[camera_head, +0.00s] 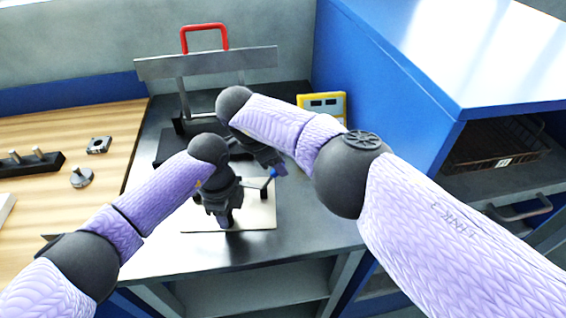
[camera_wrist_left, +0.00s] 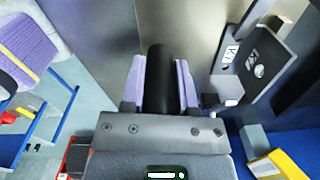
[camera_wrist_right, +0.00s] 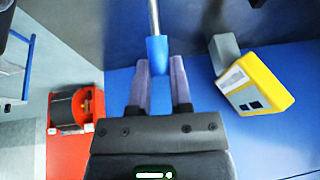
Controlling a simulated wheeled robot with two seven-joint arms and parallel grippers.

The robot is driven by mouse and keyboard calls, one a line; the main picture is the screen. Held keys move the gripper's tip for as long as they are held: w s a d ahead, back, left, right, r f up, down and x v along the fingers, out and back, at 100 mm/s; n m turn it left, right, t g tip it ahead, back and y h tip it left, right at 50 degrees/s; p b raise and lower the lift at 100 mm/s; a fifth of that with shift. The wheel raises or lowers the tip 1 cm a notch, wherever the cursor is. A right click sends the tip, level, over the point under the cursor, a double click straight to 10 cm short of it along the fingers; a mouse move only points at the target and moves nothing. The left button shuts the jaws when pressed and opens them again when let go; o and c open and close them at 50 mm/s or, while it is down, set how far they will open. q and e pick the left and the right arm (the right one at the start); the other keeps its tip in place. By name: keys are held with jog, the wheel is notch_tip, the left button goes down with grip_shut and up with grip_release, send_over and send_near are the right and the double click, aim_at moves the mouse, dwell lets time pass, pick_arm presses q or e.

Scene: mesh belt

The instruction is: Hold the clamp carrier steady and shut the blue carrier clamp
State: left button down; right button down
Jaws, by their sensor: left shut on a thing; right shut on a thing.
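The clamp carrier shows in the head view as a pale plate (camera_head: 262,215) on the dark metal bench, partly hidden under my arms. My left gripper (camera_head: 228,218) is over the plate. In the left wrist view its lilac fingers (camera_wrist_left: 160,85) are shut on an upright-looking black grip (camera_wrist_left: 160,62). The blue carrier clamp handle (camera_head: 273,172) is a blue tip on a thin metal rod, just right of my left gripper. In the right wrist view my right gripper (camera_wrist_right: 158,75) is shut on this blue tip (camera_wrist_right: 157,52). The clamp's base is mostly hidden.
A metal frame with a red handle (camera_head: 204,38) stands behind. A yellow box (camera_head: 322,103) stands at the back right beside a blue cabinet (camera_head: 385,75). Small metal parts (camera_head: 82,177) lie on the wooden table at the left. The bench front right of the plate is clear.

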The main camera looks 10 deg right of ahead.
jog(key=c, duration=0.5)
grip_release()
jog(key=shift+c, duration=0.2)
jog(key=shift+r, duration=0.1)
jog(key=v, duration=1.1)
jog(key=shift+a+r, duration=0.2)
jog(key=shift+r, duration=0.2)
jog(key=shift+w, duration=0.1)
